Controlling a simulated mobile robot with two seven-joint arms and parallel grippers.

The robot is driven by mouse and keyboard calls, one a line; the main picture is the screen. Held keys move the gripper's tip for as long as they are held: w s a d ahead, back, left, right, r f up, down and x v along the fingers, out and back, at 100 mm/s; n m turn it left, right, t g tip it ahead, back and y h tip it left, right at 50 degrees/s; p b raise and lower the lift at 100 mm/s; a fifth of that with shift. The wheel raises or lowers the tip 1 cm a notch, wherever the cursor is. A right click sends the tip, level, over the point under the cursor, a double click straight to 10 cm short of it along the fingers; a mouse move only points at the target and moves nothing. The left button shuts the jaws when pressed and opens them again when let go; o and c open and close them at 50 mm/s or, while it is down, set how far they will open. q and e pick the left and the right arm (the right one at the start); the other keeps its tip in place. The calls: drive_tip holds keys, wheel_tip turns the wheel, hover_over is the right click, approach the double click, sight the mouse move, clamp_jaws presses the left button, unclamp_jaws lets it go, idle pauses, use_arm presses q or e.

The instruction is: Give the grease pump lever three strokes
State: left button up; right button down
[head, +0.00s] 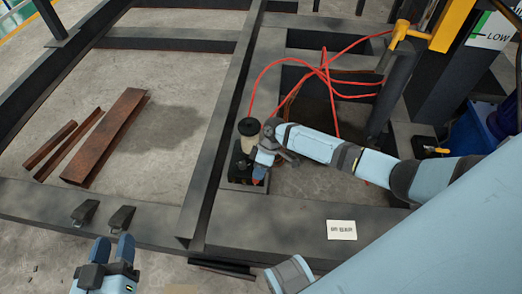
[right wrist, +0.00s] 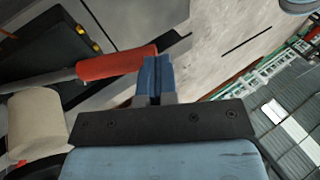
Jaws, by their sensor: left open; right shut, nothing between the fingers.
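The cylinder also shows at the left of the right wrist view (right wrist: 38,122). My right gripper (head: 264,157) is shut and empty at the pump. Its fingers (right wrist: 157,72) are right beside the grip's end; I cannot tell if they touch. My left gripper (head: 113,248) is open and empty, at lower left.
Red hoses (head: 325,75) loop behind the pump. A post with a yellow handle (head: 405,32) stands at right. Rusty steel pieces (head: 108,138) lie on the floor at left. Two dark wedges (head: 120,218) and a white label (head: 341,230) are on the front beam.

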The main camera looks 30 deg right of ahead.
drive_tip(key=shift+f, duration=0.15)
drive_tip(key=shift+s+a+f, duration=0.2)
drive_tip(key=shift+s+f, duration=0.1)
drive_tip(key=shift+f, duration=0.4)
drive_tip(key=shift+s+a+f, duration=0.15)
drive_tip(key=shift+s+f, duration=0.05)
drive_tip(key=shift+f, duration=0.35)
